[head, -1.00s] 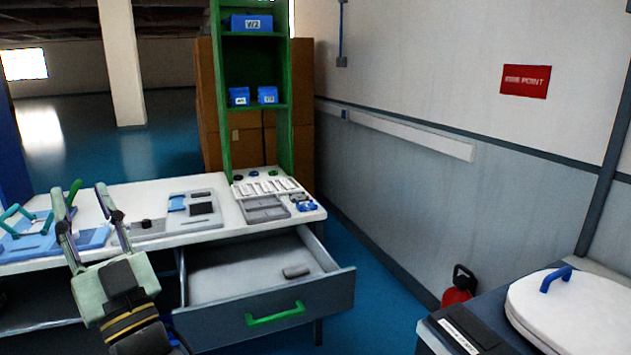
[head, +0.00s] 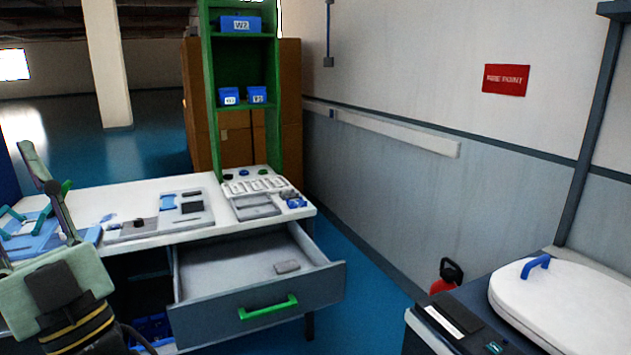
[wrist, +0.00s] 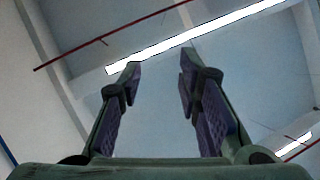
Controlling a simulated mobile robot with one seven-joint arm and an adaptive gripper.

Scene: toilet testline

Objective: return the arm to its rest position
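My gripper (wrist: 160,72) is open and empty in the wrist view, its two fingers apart with only the ceiling beyond them. In the head view it shows at the lower left with its fingers pointing up, partly cut off by the left edge. It appears in front of the left part of the white workbench (head: 150,238) and covers some of it. I see no object held. The wrist view shows no bench or parts.
An open drawer (head: 225,283) with a green handle sticks out below the bench and holds a small grey item (head: 287,266). A green shelf (head: 209,130) with blue bins stands behind. A toilet seat lid (head: 560,305) is at the lower right. Blue floor lies between.

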